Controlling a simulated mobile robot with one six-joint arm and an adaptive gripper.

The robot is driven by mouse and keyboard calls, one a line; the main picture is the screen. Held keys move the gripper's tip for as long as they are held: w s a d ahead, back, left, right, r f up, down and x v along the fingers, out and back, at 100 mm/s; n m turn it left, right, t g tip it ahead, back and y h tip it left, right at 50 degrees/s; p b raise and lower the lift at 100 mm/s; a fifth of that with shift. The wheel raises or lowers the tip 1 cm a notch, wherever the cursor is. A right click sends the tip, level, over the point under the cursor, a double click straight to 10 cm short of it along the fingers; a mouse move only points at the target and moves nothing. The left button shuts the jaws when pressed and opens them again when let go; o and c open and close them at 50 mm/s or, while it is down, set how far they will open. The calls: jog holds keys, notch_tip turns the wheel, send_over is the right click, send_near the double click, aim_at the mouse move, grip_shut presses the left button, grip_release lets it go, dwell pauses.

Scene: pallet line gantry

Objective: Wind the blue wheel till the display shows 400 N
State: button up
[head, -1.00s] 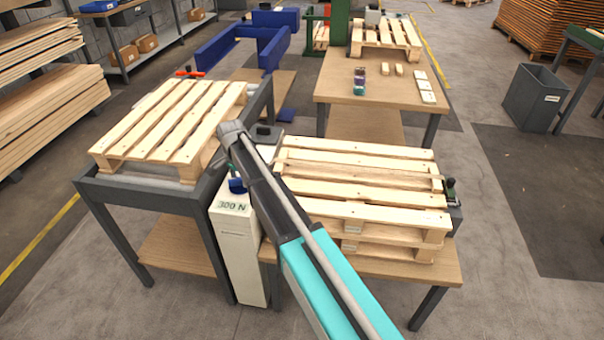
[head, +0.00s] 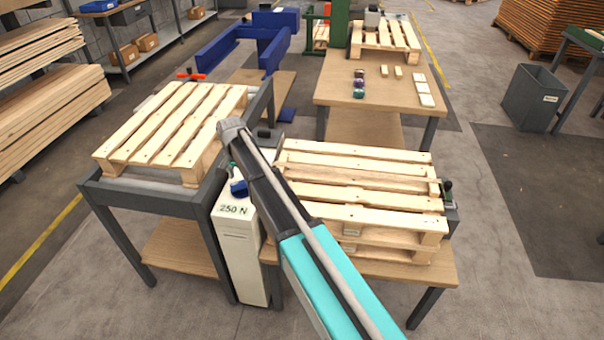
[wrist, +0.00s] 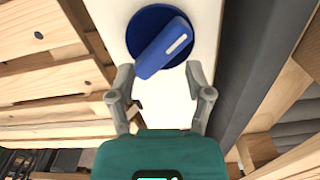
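The blue wheel (wrist: 161,45) fills the upper middle of the wrist view, a round disc with a raised bar that bears a pale mark. The bar is tilted, its upper end to the right. The wheel also shows in the head view (head: 238,187), on top of a white cabinet (head: 240,258). The display (head: 233,210) on that cabinet reads 250 N. My gripper (wrist: 160,72) has its two fingers spread, one on each side of the bar's lower end, with gaps visible. In the head view my arm hides most of the gripper.
A pallet (head: 175,125) lies on the grey-framed table to the cabinet's left. Stacked pallets (head: 365,190) stand on a wooden table close on its right. The cabinet sits in the narrow gap between them. A grey bin (head: 533,98) stands on open floor at right.

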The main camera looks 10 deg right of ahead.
jog(key=shift+r+p, duration=5.15)
jog(key=shift+r, duration=0.35)
jog(key=s+d+r+n+t+p, duration=0.1)
jog(key=s+d+n, duration=0.5)
jog(key=s+d, duration=1.2)
jog(key=shift+s+r, duration=0.25)
jog(key=shift+s, duration=0.2)
jog(key=shift+w+a, duration=0.1)
jog(key=n+g+b, duration=0.1)
jog(key=n+b, duration=0.1)
jog(key=n, duration=1.9)
send_over(240, 182)
jog(key=shift+w+f, duration=0.1)
jog(key=shift+f, duration=0.95)
jog(key=shift+f, duration=0.15)
